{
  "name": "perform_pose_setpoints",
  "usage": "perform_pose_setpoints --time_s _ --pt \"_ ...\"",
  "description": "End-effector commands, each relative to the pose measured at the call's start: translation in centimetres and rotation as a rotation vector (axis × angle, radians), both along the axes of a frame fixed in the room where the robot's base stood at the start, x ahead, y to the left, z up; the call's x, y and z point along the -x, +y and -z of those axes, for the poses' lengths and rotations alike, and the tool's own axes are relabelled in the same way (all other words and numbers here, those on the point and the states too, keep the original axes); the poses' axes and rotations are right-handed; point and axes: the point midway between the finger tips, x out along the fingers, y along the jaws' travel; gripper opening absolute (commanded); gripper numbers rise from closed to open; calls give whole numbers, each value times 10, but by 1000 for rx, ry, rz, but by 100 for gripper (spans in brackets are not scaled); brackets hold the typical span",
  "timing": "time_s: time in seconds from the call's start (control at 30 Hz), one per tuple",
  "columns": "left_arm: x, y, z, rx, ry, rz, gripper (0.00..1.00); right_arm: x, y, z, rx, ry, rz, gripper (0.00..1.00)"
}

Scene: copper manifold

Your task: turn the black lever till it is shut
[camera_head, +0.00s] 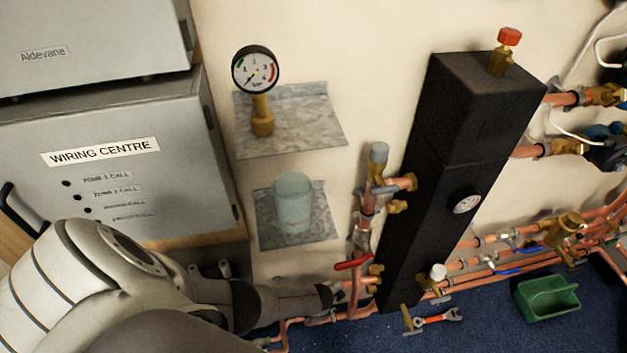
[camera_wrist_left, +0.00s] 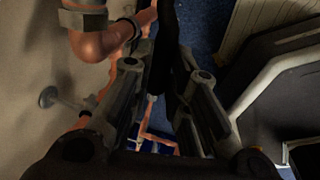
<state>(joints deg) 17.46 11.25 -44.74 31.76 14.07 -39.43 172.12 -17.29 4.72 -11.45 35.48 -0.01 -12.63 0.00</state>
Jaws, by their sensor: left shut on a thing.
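My left arm reaches in from the left in the head view, and its gripper (camera_head: 330,296) is low beside the copper pipework, left of the tall black column. In the left wrist view, a dark bar, which looks like the black lever (camera_wrist_left: 166,45), stands between the two fingers of the left gripper (camera_wrist_left: 162,82). The gripper is shut on it. In the head view the lever is not clear, as the gripper covers that spot. The lever's angle to its pipe cannot be told. My right gripper is not in view.
A red lever (camera_head: 353,261) sits just above the left gripper. The black column (camera_head: 440,170) stands to the right. A shelf with a glass jar (camera_head: 292,203) is above the arm.

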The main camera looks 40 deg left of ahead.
Motion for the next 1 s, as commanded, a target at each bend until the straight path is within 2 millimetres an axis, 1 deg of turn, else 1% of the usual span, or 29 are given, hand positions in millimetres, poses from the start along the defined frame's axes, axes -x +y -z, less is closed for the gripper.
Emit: perform_pose_setpoints --time_s 0.27,0.37,0.8,1.0 --pt "-4 -4 -8 -89 108 -3 0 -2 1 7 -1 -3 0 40" --pt "-6 -6 -11 -140 166 -1 0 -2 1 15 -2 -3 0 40" --pt "-16 -13 -25 -328 384 -1 0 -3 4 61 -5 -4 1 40" --pt "-18 -15 -30 -371 435 0 0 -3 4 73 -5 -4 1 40"
